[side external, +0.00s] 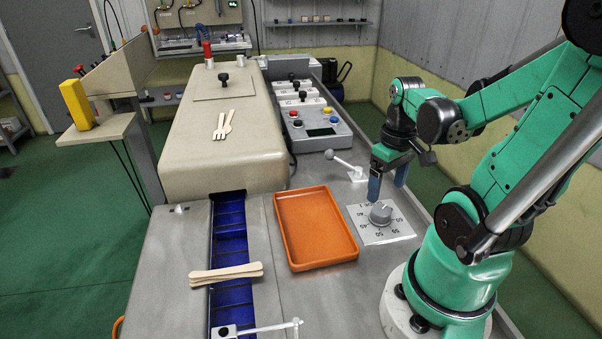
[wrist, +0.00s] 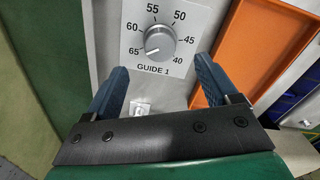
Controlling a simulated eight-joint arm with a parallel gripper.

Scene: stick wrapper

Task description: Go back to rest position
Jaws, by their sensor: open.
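My gripper (side external: 387,184) hangs open and empty above the dial plate on the right side of the machine table. Its two blue fingers stand apart in the wrist view (wrist: 155,90), with nothing between their tips. The grey dial knob (side external: 381,213) sits just beyond the fingertips and is apart from them in the wrist view (wrist: 160,42). The white plate (wrist: 187,14) around the knob reads GUIDE 1 and carries numbers from 40 to 65.
An orange tray (side external: 316,262), empty, lies left of the dial. Wooden sticks (side external: 226,272) lie across the blue conveyor (side external: 229,230). A small lever (side external: 344,163) stands behind the dial. A control box with coloured buttons (side external: 318,134) is further back, beside the beige machine cover (side external: 190,150).

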